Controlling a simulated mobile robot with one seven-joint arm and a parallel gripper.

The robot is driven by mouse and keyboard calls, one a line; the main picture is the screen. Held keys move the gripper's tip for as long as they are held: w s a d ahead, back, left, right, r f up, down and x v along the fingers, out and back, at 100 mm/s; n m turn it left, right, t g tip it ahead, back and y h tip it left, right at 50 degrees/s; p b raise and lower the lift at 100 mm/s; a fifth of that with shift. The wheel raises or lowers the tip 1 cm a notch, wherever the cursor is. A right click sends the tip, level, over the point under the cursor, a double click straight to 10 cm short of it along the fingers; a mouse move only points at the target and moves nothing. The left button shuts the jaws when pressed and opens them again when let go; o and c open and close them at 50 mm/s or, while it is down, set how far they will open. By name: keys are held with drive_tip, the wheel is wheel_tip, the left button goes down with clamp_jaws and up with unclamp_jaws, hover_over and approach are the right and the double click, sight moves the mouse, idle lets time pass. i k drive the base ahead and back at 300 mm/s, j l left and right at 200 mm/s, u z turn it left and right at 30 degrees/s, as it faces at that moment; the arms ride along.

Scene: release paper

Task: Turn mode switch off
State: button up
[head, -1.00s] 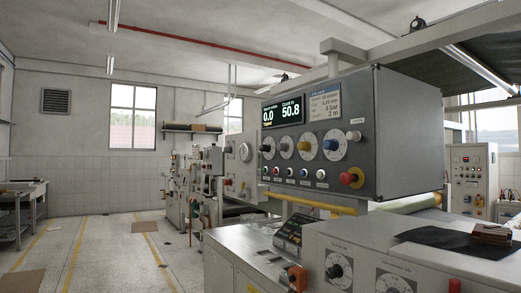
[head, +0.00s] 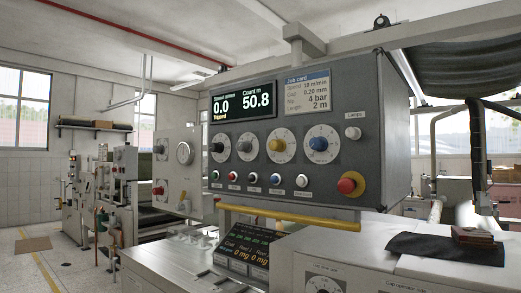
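A grey control box (head: 385,130) hangs over the machine, its face toward me. Another rotary knob (head: 322,287) on the lower front console is cut by the bottom edge. The labels are too small to tell which one is the mode switch. My gripper is not in view.
A red knob on a yellow base (head: 350,184) is at the box's lower right, above a yellow rail (head: 290,217). Small buttons line the box below the dials. A dark cloth (head: 440,248) and a brown block (head: 474,236) lie on the right console. Open floor is at far left.

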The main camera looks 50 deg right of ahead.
sight(246, 147)
drive_tip(key=i+z, duration=0.35)
drive_tip(key=i+l+z, duration=0.1)
drive_tip(key=z, duration=0.3)
drive_tip(key=i+j+z, duration=0.1)
drive_tip(key=i+z, duration=0.25)
drive_tip(key=k, duration=0.05)
